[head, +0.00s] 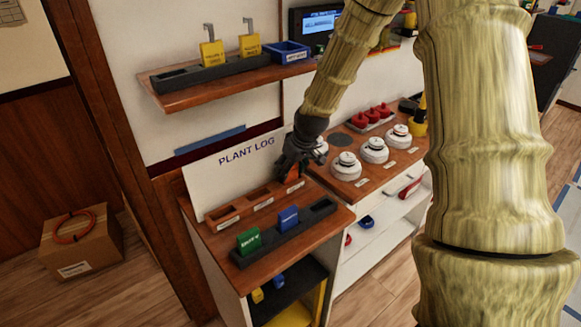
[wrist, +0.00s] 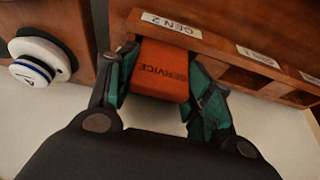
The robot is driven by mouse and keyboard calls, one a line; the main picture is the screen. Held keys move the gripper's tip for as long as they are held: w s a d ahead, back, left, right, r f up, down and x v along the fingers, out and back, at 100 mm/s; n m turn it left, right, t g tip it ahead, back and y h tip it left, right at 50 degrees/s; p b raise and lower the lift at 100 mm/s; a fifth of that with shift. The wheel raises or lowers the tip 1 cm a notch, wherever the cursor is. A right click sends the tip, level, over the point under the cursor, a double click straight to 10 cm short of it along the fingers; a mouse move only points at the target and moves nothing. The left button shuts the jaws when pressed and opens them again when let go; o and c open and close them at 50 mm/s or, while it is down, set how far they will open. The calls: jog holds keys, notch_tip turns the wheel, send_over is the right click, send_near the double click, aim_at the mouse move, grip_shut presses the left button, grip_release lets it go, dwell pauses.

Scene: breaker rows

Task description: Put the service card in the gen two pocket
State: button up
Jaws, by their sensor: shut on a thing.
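The orange service card (wrist: 160,72) is between the two fingers of my gripper (wrist: 160,85), its SERVICE lettering facing the wrist camera. My gripper (head: 295,163) is shut on it at the right end of the wooden pocket rack (head: 234,210). A small orange part of the card (head: 293,175) shows below the fingers in the head view. The GEN 2 label (wrist: 171,24) is right beside the card's far edge in the wrist view. The card lines up with that end pocket; how deep it sits, if at all, is hidden.
A dark slotted holder with a green card (head: 248,240) and a blue card (head: 288,217) stands in front of the rack. White round devices (head: 374,150) stand on the counter to the right. A PLANT LOG board (head: 235,165) rises behind the rack. A shelf (head: 215,93) hangs above.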

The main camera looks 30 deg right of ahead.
jog(key=o, duration=1)
jog(key=shift+r, duration=0.1)
jog(key=shift+b+v, duration=0.65)
jog(key=shift+v, duration=5.4)
